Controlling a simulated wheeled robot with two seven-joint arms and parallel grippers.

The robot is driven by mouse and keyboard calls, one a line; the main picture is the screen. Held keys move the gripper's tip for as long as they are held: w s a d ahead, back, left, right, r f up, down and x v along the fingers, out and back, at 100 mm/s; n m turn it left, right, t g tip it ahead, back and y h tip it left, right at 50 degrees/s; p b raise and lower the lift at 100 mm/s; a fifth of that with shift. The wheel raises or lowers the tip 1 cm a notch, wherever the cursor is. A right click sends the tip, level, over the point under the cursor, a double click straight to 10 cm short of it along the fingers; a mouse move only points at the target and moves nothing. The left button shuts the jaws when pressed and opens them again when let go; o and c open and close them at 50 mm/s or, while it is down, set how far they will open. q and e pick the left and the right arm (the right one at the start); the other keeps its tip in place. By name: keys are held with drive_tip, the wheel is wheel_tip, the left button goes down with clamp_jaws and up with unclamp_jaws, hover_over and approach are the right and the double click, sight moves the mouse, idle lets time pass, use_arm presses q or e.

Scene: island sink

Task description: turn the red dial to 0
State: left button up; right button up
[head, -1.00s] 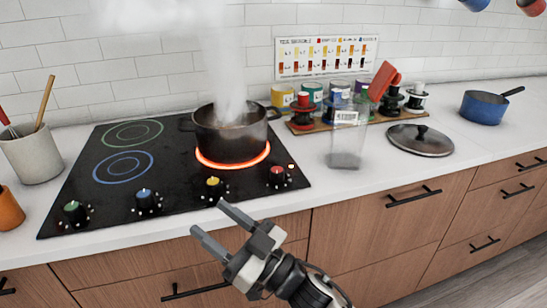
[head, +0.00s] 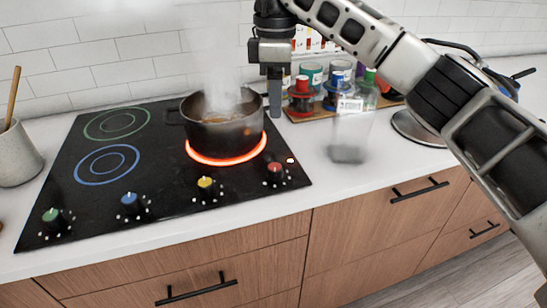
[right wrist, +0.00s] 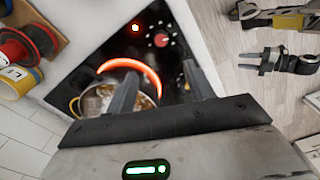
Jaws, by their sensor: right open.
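The red dial (head: 275,169) is on the front right of the black cooktop, ringed by white marks; its pointer is too small to read. It also shows in the right wrist view (right wrist: 162,41). The burner behind it glows red, and a red light is lit beside the dial. My right gripper (head: 275,110) points down behind the dial, above the cooktop's back right near the pot. In the right wrist view it is open and empty, the dial beyond its fingertips. My left gripper (right wrist: 262,62) shows in the right wrist view over the floor, its fingers apart.
A steaming dark pot (head: 222,125) stands on the glowing burner. Green (head: 50,215), blue (head: 130,199) and yellow (head: 206,183) dials line the cooktop's front. A clear container (head: 347,143), spools and a lid (head: 415,128) stand to the right.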

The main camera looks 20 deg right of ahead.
sight(275, 167)
wheel_tip(275, 167, down, 16)
drive_tip(key=shift+a+r+p, duration=0.1)
drive_tip(key=shift+r+p, duration=0.05)
drive_tip(key=shift+p, duration=0.6)
drive_tip(key=c, duration=1)
